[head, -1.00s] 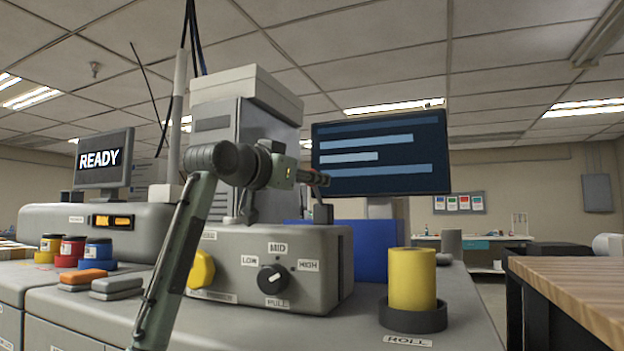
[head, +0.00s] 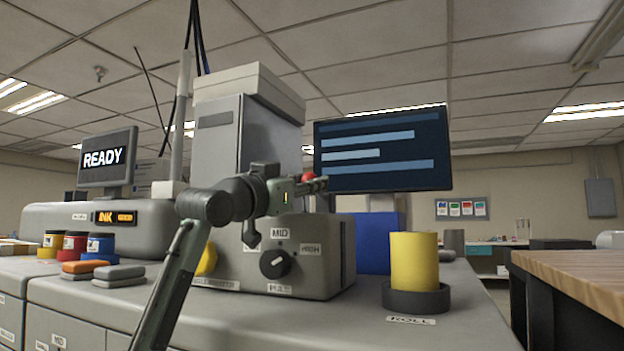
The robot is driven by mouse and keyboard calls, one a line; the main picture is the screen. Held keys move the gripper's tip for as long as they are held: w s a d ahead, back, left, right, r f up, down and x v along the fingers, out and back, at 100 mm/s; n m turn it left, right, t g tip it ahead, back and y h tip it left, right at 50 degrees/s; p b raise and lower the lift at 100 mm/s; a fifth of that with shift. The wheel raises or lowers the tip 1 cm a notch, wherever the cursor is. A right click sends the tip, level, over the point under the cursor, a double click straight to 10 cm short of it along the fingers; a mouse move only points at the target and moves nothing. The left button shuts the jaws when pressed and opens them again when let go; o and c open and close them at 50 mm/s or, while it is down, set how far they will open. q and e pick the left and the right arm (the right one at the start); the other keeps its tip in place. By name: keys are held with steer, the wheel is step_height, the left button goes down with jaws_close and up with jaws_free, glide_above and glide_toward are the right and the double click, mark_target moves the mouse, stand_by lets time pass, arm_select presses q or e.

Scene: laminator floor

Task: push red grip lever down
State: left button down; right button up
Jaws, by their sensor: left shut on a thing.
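The red grip of the lever (head: 309,176) shows as a small red patch at my left gripper (head: 318,184), above the grey control box (head: 320,262). My left arm comes up from the lower left and its gripper points right. The gripper is shut on the red grip lever; the fingers hide most of the grip. The lower part of the lever is hard to make out behind the gripper. My right gripper is not in view.
A black dial (head: 275,264) marked LOW, MID and HIGH is on the box front. A yellow roll (head: 413,260) stands in a dark holder to the right. Ink jars (head: 100,246) stand at left. A wooden bench (head: 580,275) is at far right.

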arm_select(q)
steer(key=shift+s+f, duration=0.15)
steer(key=shift+f, duration=0.7)
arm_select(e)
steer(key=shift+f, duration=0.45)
arm_select(q)
steer(key=c, duration=1.2)
jaws_free()
steer(key=shift+r, duration=0.1)
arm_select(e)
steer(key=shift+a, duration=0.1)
arm_select(q)
steer(key=shift+s+a, duration=0.1)
steer(key=shift+s, duration=0.1)
steer(key=v, duration=1.1)
steer(key=shift+s+a, duration=0.15)
steer(key=shift+s, duration=0.2)
